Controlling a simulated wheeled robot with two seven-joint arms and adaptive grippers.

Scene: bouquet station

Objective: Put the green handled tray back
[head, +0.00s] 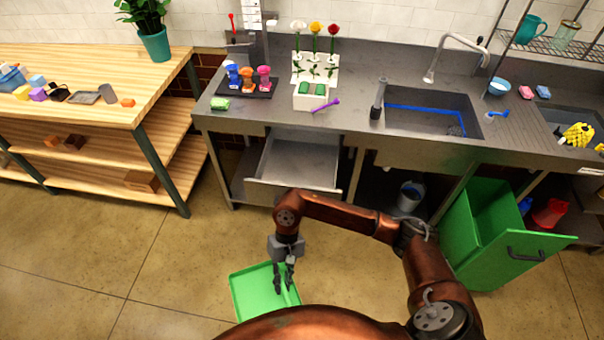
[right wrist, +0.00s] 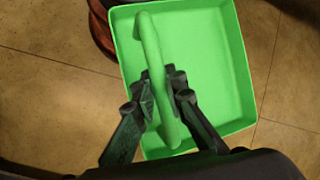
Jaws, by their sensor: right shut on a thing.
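The green handled tray (head: 249,292) is a shallow, square, bright green tray with a raised bar handle. It is low in front of the counter, above the floor. My right gripper (head: 284,284) is over it in the head view, pointing down. In the right wrist view my right gripper (right wrist: 164,88) has its dark fingers on both sides of the handle and is shut on it. The empty inside of the tray (right wrist: 210,60) faces the camera. Part of the tray's near edge is hidden by my own body in the head view. My left gripper is not in view.
A grey drawer (head: 298,160) stands open under the steel counter (head: 350,135). A green bin (head: 500,235) with a dark handle is tilted out at the right. A bucket (head: 410,195) stands under the sink. A wooden workbench (head: 90,90) is at the left. The floor at the left is clear.

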